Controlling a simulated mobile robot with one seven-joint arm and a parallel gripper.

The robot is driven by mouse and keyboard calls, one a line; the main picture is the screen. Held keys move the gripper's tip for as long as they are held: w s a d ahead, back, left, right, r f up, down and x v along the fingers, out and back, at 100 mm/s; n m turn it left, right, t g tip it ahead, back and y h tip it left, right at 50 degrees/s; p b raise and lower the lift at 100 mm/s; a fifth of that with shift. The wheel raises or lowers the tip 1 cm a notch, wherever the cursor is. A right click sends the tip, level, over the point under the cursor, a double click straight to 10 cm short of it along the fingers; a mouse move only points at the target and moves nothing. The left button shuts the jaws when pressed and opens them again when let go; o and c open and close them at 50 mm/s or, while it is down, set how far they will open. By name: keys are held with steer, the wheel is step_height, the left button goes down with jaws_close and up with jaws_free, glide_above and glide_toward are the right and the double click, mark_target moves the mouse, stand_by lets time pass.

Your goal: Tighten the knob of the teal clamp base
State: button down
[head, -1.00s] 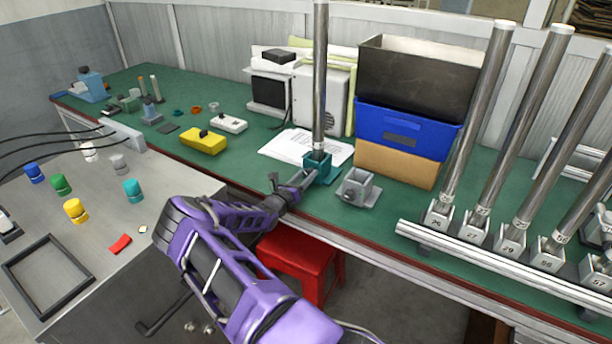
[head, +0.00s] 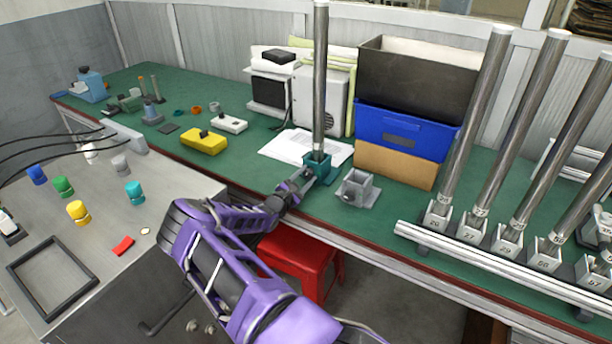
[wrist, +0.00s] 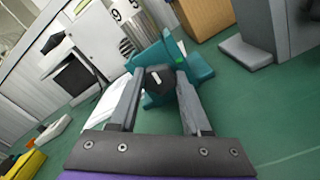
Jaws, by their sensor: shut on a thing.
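The teal clamp base (head: 322,172) stands on the green bench near its front edge, with an upright metal pole (head: 320,85) in it. In the wrist view the teal clamp base (wrist: 199,68) is straight ahead, and its dark knob (wrist: 158,80) with a white mark faces me. My gripper (head: 303,178) reaches the base from the front left. In the wrist view my gripper (wrist: 156,85) has its two fingers on either side of the knob, shut on it. In the head view my gripper hides the knob.
A grey clamp base (head: 357,188), empty, stands close to the right of the teal one. Behind are a paper sheet (head: 290,146) and stacked boxes (head: 400,130). Several poles in grey bases stand at the right behind a rail (head: 490,268). A red stool (head: 300,262) is below the bench edge.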

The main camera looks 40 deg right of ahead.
steer(key=m+p, duration=0.1)
steer(key=m, duration=0.3)
steer(key=shift+m, duration=0.3)
steer(key=m+p, duration=0.1)
steer(key=m, duration=0.3)
steer(key=shift+m, duration=0.3)
steer(key=m+p, duration=0.1)
steer(key=m, duration=0.2)
steer(key=shift+m, duration=0.3)
steer(key=m, duration=0.4)
steer(key=shift+f, duration=0.1)
steer(key=shift+m, duration=0.3)
steer(key=shift+c, duration=1.8)
jaws_free()
steer(key=v, duration=1.7)
steer(key=shift+a, duration=0.25)
steer(key=shift+s, duration=0.15)
